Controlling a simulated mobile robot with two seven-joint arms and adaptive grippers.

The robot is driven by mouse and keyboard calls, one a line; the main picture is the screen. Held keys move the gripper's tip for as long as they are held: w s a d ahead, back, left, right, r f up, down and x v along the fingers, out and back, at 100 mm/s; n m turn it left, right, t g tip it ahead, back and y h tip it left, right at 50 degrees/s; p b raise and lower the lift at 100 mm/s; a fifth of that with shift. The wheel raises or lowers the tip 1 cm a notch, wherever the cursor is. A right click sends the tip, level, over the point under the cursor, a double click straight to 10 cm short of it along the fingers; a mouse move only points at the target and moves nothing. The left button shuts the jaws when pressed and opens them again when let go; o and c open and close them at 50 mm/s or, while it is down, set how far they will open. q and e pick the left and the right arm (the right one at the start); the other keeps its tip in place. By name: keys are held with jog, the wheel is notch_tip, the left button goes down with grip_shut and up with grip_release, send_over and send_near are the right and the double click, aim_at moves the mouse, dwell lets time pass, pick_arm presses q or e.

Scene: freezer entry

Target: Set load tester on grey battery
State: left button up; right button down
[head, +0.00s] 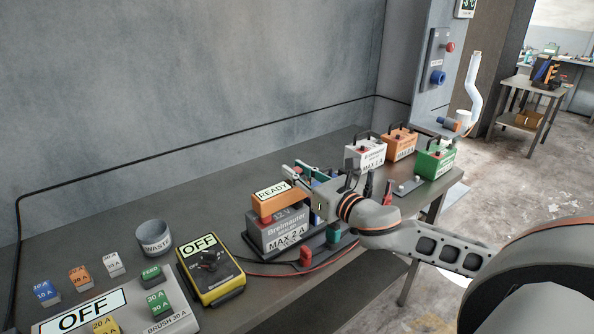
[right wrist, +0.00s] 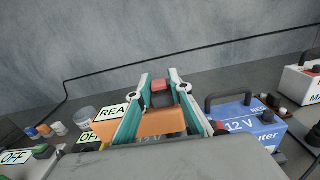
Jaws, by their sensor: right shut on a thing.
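The load tester appears to be the orange box (head: 268,206) with a READY label, also in the right wrist view (right wrist: 152,124). The grey battery (head: 270,238) is labelled MAX 2 A and stands on a dark tray. The box is directly over the grey battery's top; I cannot tell whether it touches or sits slightly above. My right gripper (head: 295,180) is shut on the box, its teal-lined fingers (right wrist: 160,82) on either side of it. The battery's top is mostly hidden by box and gripper. My left gripper is not in view.
A blue battery (right wrist: 250,128) stands just right of the gripper. White (head: 366,154), orange (head: 398,147) and green (head: 435,162) batteries stand farther along the bench. A yellow OFF device (head: 211,277) and a WASTE cup (head: 154,240) are left. Red cables lie near the bench's front edge.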

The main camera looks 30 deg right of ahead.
jog(key=shift+f, duration=0.2)
jog(key=c, duration=1.8)
grip_release()
jog(key=shift+o, duration=0.2)
jog(key=shift+f, duration=0.2)
jog(key=s, duration=1.2)
jog(key=shift+d+r, duration=0.15)
jog(key=shift+d, duration=0.3)
